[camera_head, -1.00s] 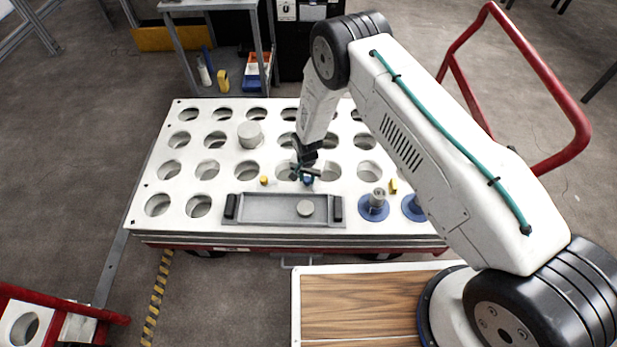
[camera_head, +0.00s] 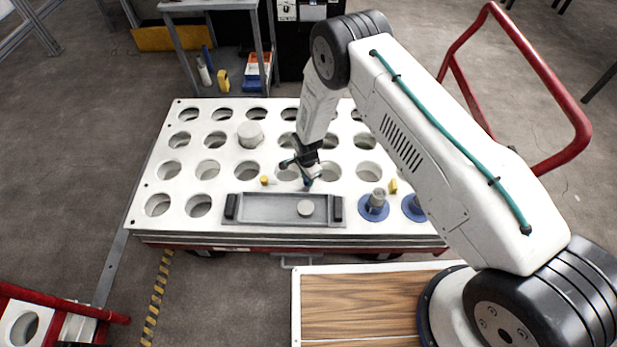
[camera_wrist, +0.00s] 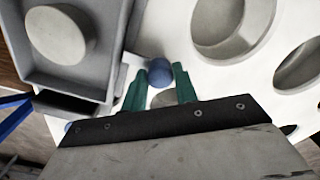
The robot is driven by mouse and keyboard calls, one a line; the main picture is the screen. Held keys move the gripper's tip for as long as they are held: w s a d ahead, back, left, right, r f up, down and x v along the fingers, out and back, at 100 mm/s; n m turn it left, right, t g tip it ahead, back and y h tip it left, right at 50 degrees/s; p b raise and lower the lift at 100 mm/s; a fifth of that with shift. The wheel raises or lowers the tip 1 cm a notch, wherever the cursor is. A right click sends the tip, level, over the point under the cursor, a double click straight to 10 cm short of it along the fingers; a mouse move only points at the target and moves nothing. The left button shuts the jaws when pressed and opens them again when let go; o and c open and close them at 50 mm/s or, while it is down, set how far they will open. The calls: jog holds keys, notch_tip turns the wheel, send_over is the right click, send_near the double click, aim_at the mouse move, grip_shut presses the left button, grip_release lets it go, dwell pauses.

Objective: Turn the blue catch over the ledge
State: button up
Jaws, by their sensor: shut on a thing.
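The blue catch (camera_wrist: 160,71) shows in the wrist view as a round blue knob between the green fingertips of my gripper (camera_wrist: 160,76). A greyish rounded part (camera_wrist: 164,99) sits between the fingers behind the knob. My gripper is shut on the catch. In the head view my gripper (camera_head: 304,172) is low over the white table, just behind the grey tray (camera_head: 266,198). The catch is mostly hidden there. I cannot clearly single out the ledge; the tray's edge is close beside the catch in the wrist view.
The tray holds a pale round disc (camera_head: 305,208). The white table (camera_head: 215,227) has rows of round holes. A pale cylinder (camera_head: 250,134) stands further back. A small yellow piece (camera_head: 265,180) lies to the left; a blue-based grey post (camera_head: 375,203) stands to the right.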

dwell(0.5)
jog(key=o, duration=1)
jog(key=shift+w+d, duration=0.1)
jog(key=shift+c, duration=0.2)
notch_tip(320, 180, up, 8)
jog(key=shift+f, duration=0.1)
